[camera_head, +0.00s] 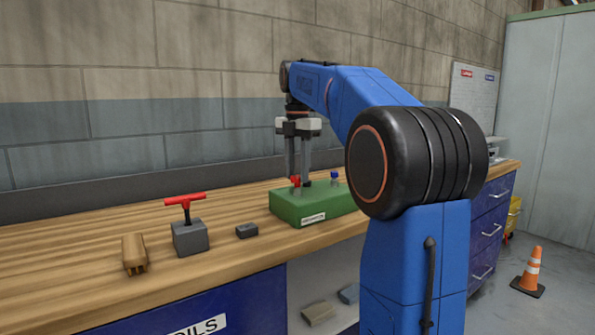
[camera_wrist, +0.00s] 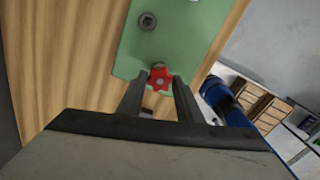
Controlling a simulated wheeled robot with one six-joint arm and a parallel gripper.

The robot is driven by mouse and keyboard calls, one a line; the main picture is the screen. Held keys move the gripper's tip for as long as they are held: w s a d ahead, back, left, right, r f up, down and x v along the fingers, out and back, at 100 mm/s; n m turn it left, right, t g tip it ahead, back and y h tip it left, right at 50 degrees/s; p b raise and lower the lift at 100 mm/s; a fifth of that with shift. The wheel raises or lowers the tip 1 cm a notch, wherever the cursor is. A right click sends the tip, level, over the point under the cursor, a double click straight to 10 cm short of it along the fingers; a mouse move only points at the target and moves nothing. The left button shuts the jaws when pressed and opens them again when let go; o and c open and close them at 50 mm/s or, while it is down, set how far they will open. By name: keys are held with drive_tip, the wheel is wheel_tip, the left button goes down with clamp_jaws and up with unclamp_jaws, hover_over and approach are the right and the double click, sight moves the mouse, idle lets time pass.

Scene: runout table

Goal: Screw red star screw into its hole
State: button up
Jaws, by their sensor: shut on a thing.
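The red star screw (camera_head: 295,181) is at the top of the green block (camera_head: 312,205), between my gripper's fingers. It also shows in the wrist view as a red star knob (camera_wrist: 160,77) with a pale centre. My gripper (camera_head: 299,180) points down over the block and is shut on the screw. The screw's lower end and its hole are hidden, so I cannot tell how deep it sits.
A blue knob (camera_head: 334,176) stands on the block. The wall is close behind the bench.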

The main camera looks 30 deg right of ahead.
drive_tip(key=shift+m, duration=2.3)
drive_tip(key=shift+m, duration=2.3)
drive_tip(key=shift+m, duration=2.3)
